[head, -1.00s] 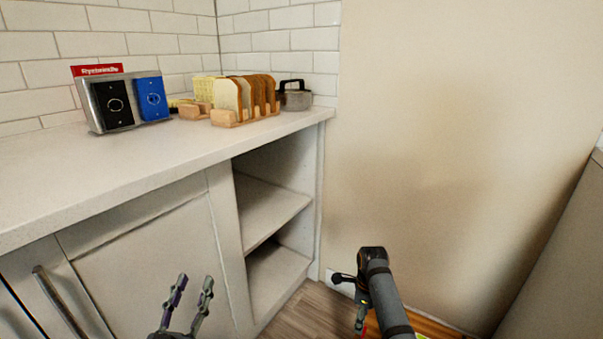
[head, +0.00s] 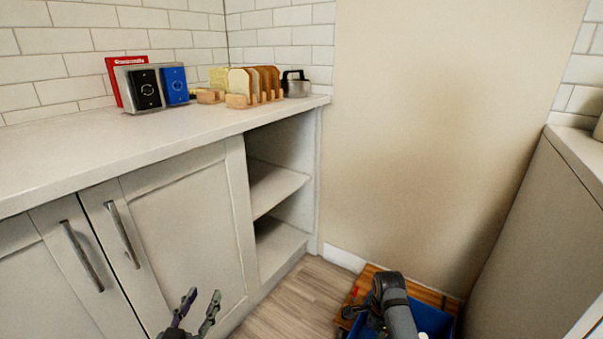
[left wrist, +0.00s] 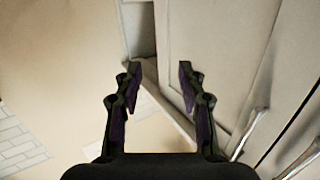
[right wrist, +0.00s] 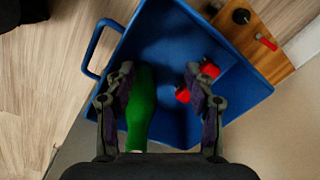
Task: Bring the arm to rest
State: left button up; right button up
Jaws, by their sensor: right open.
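My left gripper (head: 198,314) is open and empty in front of the cabinet doors, low in the head view. Its spread fingers also show in the left wrist view (left wrist: 157,90), with nothing between them. My right arm (head: 392,300) reaches down over a blue bin (head: 438,322) on the floor. In the right wrist view my right gripper (right wrist: 160,95) is open above that bin. A green object (right wrist: 141,110) lies in the bin behind the left finger, and red items (right wrist: 184,95) lie near the right finger, partly hidden by it.
A white counter (head: 60,140) holds a stand with black and blue packs (head: 145,90), toast racks (head: 255,85) and a metal pot (head: 296,84). Open corner shelves (head: 275,185) are below. A wooden board (head: 445,299) lies by the bin. A grey unit (head: 530,240) stands at right.

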jog(key=s+d+r+n+t+h+p, duration=0.15)
jog(key=s+r+n, duration=0.25)
jog(key=s+n, duration=0.65)
jog(key=s+d+r+n+t+y, duration=0.1)
jog(key=s+d+r+n+t, duration=0.15)
jog(key=s+n, duration=0.8)
pick_arm(q)
jog(key=s+a+f+g+y+p, duration=0.1)
jog(key=s+a+f+g+p, duration=0.2)
jog(key=s+f+g+p, duration=0.6)
jog(key=s+a+f+g+y+p, duration=0.15)
jog(key=s+f+g+p, duration=0.4)
jog(key=f, duration=0.65)
pick_arm(e)
jog(key=s+d+f+m+g+p, duration=0.25)
jog(key=s+f+p, duration=0.3)
jog(key=p, duration=0.35)
pick_arm(q)
jog(key=s+a+g+p, duration=0.1)
jog(key=s+a+p, duration=0.1)
jog(key=s+p, duration=1.1)
jog(key=s, duration=0.8)
jog(key=shift+s+a+f+n, duration=0.2)
jog(key=shift+s+f+n, duration=0.1)
jog(key=shift+s, duration=0.1)
pick_arm(e)
jog(key=s, duration=1.6)
jog(key=shift+s+d+r+g, duration=0.3)
jog(key=shift+d+r+g, duration=0.15)
